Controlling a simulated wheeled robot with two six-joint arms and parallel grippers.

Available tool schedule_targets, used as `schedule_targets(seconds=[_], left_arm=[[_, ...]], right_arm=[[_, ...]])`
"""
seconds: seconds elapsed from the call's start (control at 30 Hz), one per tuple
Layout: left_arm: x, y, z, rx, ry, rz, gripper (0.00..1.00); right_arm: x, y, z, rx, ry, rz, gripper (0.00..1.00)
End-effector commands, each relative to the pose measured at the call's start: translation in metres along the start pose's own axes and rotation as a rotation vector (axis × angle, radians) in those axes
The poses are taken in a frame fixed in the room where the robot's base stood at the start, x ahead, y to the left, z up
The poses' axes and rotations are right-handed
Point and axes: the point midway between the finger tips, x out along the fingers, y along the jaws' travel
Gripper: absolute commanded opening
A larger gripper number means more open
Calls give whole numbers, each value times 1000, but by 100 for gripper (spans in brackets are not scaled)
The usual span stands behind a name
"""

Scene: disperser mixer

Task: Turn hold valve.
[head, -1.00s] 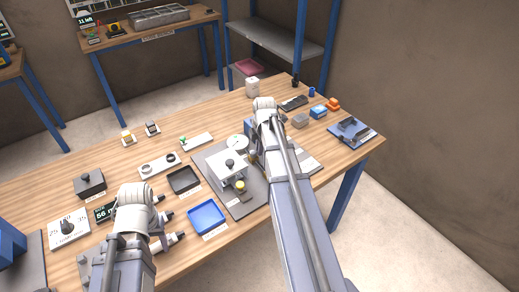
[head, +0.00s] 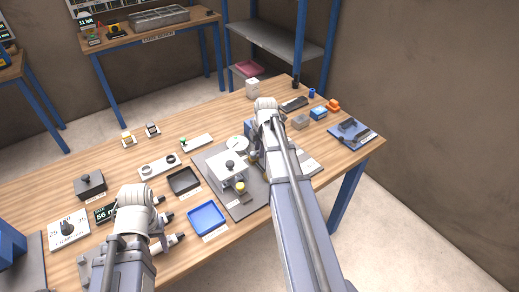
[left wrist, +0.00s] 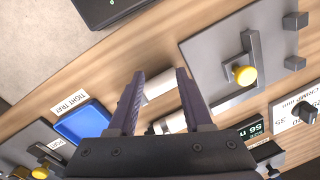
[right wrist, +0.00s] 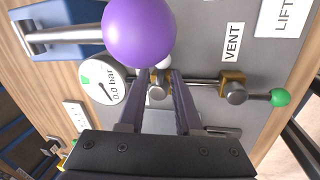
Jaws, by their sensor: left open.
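In the right wrist view, a grey valve knob (right wrist: 157,91) on a metal pipe lies between the fingertips of my right gripper (right wrist: 158,76). I cannot tell whether the fingers touch or clasp it. A small white ball shows just beyond it, and a large purple ball (right wrist: 139,30) partly covers the area above. A brass vent valve (right wrist: 234,88) with a green ball handle (right wrist: 280,97) is to the right, beside a VENT label. A round gauge (right wrist: 103,80) reading 0.0 bar is to the left. My left gripper (left wrist: 160,73) is open, pointing at the bench.
A white container (head: 252,87) stands behind. The bench's right front edge is close to my right arm.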

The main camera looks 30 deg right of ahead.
Motion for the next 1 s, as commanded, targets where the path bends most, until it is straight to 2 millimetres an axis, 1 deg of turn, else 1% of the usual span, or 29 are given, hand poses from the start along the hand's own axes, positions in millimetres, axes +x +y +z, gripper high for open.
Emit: schedule_targets(seconds=[0.07, 0.33, 0.47, 0.67, 1.0], left_arm=[[0, 0, 0, 0, 0, 0, 50], [-1, 0, 0, 0, 0, 0, 50], [-6, -1, 0, 0, 0, 0, 50], [-24, -2, 1, 0, 0, 0, 50], [-68, -6, 4, 1, 0, 0, 50]], right_arm=[[0, 0, 0, 0, 0, 0, 42], [-1, 0, 0, 1, 0, 0, 42], [-6, 0, 0, 1, 0, 0, 42], [-24, 0, 0, 1, 0, 0, 42], [-70, 1, 0, 0, 0, 0, 42]])
